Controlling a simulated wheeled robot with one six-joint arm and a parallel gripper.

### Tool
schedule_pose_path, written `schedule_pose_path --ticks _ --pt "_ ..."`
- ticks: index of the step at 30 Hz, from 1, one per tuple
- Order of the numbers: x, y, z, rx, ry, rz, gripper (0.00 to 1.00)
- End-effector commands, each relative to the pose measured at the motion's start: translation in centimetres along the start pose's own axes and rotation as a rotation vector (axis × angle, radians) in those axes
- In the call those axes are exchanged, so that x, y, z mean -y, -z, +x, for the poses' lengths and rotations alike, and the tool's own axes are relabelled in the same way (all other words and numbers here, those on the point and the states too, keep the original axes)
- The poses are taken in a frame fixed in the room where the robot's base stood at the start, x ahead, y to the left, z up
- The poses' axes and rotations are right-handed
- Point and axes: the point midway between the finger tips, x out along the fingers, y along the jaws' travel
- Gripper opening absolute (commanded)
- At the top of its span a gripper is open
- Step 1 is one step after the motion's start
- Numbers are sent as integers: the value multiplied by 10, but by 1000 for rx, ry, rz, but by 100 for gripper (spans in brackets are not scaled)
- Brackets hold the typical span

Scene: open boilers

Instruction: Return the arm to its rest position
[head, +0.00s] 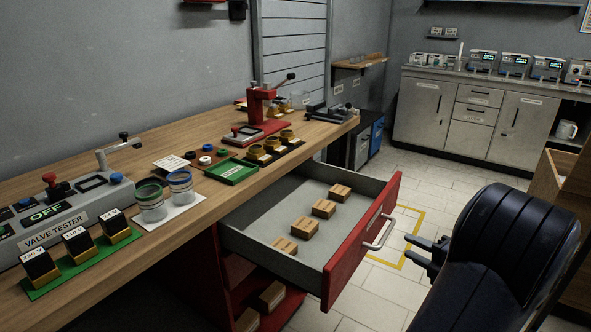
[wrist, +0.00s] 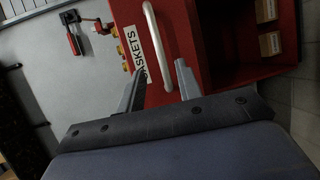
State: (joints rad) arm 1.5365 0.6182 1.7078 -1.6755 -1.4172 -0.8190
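My gripper (head: 406,247) is at the right of the head view, in front of the open red drawer. In the head view the handle (head: 379,233) is a little left of the fingertips, with a gap between. My dark arm covers the lower right of the head view.
The drawer (head: 345,265), labelled GASKETS in the wrist view, sticks out from under the wooden bench (head: 205,212) and holds several small boxes. A wooden crate (head: 567,175) stands close at the right. Tiled floor (head: 410,205) lies clear beyond the drawer.

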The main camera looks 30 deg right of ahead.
Motion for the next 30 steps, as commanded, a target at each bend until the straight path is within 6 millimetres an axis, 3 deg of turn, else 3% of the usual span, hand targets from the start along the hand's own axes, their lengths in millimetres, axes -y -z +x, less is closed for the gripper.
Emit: schedule_pose_path --ticks 9,15,30 --pt "1 1 59 -5 -1 0 34" --pt "0 0 84 -2 0 -1 34" --pt "-1 1 92 0 0 0 34"
